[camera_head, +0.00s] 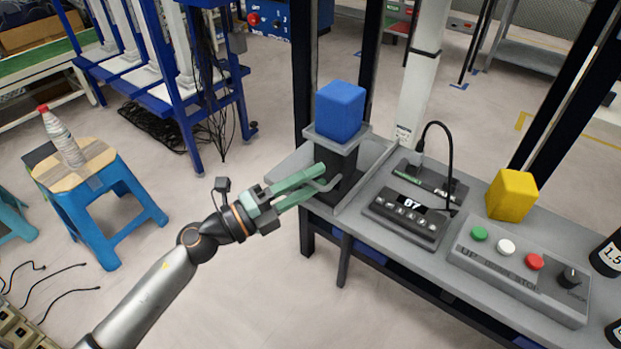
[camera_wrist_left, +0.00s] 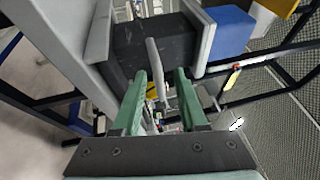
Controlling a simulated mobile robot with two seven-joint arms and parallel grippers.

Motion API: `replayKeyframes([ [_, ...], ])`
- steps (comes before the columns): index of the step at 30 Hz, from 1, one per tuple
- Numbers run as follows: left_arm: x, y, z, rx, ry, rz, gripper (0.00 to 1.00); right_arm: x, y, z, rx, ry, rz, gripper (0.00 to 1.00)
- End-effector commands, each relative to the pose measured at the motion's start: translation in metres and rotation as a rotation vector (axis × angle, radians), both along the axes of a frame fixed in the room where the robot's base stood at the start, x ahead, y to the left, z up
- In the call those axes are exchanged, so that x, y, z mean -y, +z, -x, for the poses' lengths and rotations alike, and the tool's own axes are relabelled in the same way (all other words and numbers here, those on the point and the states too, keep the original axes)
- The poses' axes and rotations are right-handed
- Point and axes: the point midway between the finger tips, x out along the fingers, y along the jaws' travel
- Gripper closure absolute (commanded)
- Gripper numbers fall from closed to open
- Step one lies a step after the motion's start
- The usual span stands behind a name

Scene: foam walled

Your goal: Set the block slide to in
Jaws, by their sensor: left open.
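The block slide is a dark block (camera_head: 337,162) with a grey top plate, standing in a grey channel at the left end of the bench. A blue cube (camera_head: 340,110) sits on its top plate. In the left wrist view, the slide's dark body (camera_wrist_left: 160,42) and the blue cube (camera_wrist_left: 229,38) show, and a grey bar handle (camera_wrist_left: 154,62) sticks out toward me. My left gripper (camera_head: 322,178), with green fingers, is open at the slide's near side. In the wrist view, the handle lies between the fingertips (camera_wrist_left: 166,76), with gaps showing. My right gripper is not in view.
The grey bench (camera_head: 377,205) continues right, with a display unit (camera_head: 408,213), a yellow cube (camera_head: 511,194) and a button box (camera_head: 520,262). Dark posts (camera_head: 304,70) rise around it. A blue stool (camera_head: 98,190) with a bottle stands at left. The floor between is open.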

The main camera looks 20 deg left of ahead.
Motion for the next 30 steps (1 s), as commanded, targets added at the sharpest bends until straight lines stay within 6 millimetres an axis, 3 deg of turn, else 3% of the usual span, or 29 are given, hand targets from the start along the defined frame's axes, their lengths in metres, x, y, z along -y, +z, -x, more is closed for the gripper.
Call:
replayKeyframes([
  [7,0.0003,-0.0004,-0.0002,-0.001,0.0,0.001,0.59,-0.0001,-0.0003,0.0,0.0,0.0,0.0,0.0],
  [18,0.0002,-0.0003,-0.0001,-0.001,0.0,0.001,1.0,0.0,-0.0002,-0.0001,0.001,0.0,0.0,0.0],
  [30,0.0001,-0.0003,0.0,0.0,0.0,0.0,1.0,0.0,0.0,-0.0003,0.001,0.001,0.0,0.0],
])
